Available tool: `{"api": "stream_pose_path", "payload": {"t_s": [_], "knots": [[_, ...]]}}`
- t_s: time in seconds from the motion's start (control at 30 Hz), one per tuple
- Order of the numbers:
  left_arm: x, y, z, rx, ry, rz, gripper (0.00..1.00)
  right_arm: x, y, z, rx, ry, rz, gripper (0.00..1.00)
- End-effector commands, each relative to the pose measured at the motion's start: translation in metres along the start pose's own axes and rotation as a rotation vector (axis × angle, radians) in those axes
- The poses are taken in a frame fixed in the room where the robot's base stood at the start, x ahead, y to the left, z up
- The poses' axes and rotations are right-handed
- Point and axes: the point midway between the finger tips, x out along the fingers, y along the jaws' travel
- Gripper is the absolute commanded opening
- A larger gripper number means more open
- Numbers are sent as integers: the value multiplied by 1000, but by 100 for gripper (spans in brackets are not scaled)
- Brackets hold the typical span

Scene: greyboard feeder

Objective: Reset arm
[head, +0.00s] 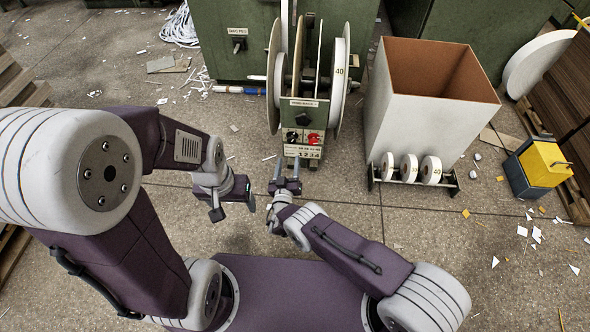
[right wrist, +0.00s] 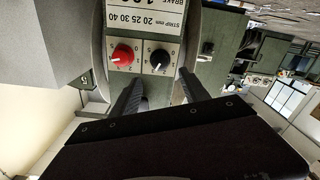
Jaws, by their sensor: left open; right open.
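My left gripper (head: 233,207) hangs over bare floor left of the feeder, open and empty. My right gripper (head: 286,170) is open, with its two fingers pointing at the lower front of the feeder (head: 303,110). In the right wrist view the open right fingers (right wrist: 161,97) show with nothing between them, in front of the feeder's panel. The panel carries a red knob (right wrist: 123,54) and a black knob (right wrist: 159,55); the red knob (head: 313,138) and black knob (head: 292,137) also show in the head view. I cannot tell whether the fingertips touch the panel.
A tall white open box (head: 425,110) stands right of the feeder, with a rack of several white rolls (head: 409,168) before it. A yellow-topped container (head: 545,163) is further right. Paper scraps litter the floor. A green cabinet (head: 230,50) is behind the feeder.

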Motion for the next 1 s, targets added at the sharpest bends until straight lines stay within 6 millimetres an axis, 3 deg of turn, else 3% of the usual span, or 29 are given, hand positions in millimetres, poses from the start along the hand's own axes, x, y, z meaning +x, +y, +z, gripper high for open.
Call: {"api": "stream_pose_path", "payload": {"t_s": [0.57, 0.67, 0.77, 0.83, 0.93, 1.0], "knots": [[2, 0, 0, 0, 0, 0, 73, 1, -2, -1, -1, -1, 1, 53], [-1, 0, 0, 0, 0, 0, 73, 9, 11, -5, -27, -37, 38, 53], [-7, 0, -1, 0, 0, 0, 73, 31, 62, -12, -130, -199, 165, 53], [-12, 0, -1, 0, 0, 0, 73, 39, 119, -16, -227, -400, 268, 53], [-19, 0, -2, 0, 0, 0, 73, 21, 199, -22, -325, -737, 345, 53], [-24, 0, -3, 0, 0, 0, 73, -8, 247, -30, -344, -971, 342, 53]]}}
